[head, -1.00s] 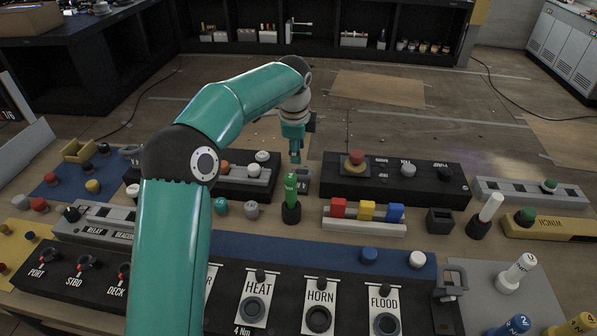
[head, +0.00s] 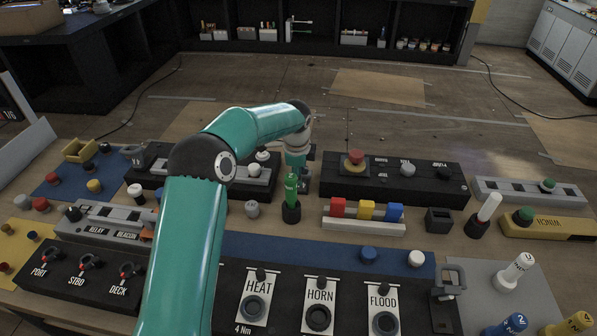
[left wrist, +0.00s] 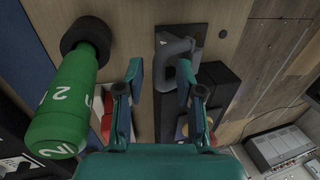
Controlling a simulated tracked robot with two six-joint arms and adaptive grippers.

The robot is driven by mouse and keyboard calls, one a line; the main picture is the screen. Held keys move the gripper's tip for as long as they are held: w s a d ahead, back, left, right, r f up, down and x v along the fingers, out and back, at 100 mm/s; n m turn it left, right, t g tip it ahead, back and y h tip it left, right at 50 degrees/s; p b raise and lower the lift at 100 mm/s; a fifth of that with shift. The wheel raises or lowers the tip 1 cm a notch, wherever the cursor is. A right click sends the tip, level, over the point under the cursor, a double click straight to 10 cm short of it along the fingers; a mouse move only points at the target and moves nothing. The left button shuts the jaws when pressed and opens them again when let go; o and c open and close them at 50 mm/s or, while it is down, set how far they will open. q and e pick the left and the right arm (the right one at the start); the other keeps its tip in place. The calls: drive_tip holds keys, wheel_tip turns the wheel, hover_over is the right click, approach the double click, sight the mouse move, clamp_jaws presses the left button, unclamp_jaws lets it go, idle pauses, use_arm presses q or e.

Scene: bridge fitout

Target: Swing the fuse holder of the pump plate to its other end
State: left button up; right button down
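In the left wrist view a grey bent handle (left wrist: 176,47), which looks like the fuse holder, stands on a dark plate (left wrist: 198,32). I cannot read a pump label on it. My left gripper (left wrist: 161,72) is open, its two teal fingers apart with the handle's end between them, nearer the right finger. I cannot tell whether that finger touches it. In the head view my left gripper (head: 300,182) is low behind the green plug, and its fingers and the plate there are mostly hidden. My right gripper is not in view.
A green numbered plug (head: 291,189) stands upright in a black socket close beside my left gripper; it also shows in the left wrist view (left wrist: 66,108). Red, yellow and blue blocks (head: 367,211) stand to the right. The floor behind the panels is largely clear.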

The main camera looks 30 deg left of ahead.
use_arm(q)
clamp_jaws()
drive_tip(key=shift+a, duration=0.1)
